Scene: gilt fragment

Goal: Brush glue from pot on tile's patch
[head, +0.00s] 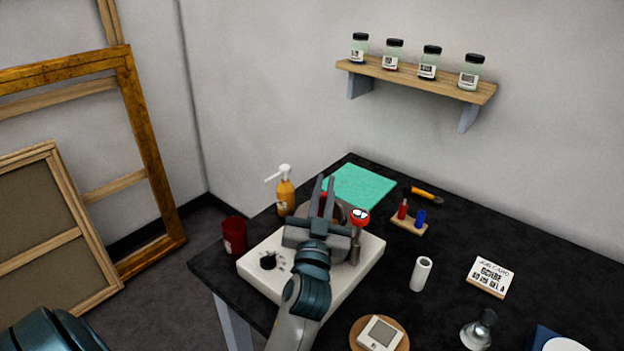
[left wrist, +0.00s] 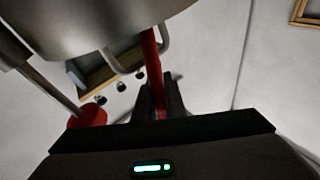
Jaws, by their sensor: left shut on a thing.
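My left gripper (head: 325,185) is above the white hot plate (head: 262,282), its fingers pointing away from me. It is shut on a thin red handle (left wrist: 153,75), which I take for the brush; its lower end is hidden. A grey metal pot (head: 341,211) stands on the hot plate, mostly hidden behind the gripper; its side fills the top of the left wrist view (left wrist: 95,25). I cannot see the glue. A whitish square tile (head: 382,333) with a grey patch lies on a round wooden board at the front edge. My right gripper is not in view.
A red-topped metal post (head: 359,217) stands right of the gripper. An orange pump bottle (head: 286,197) and dark red cup (head: 234,235) stand left.

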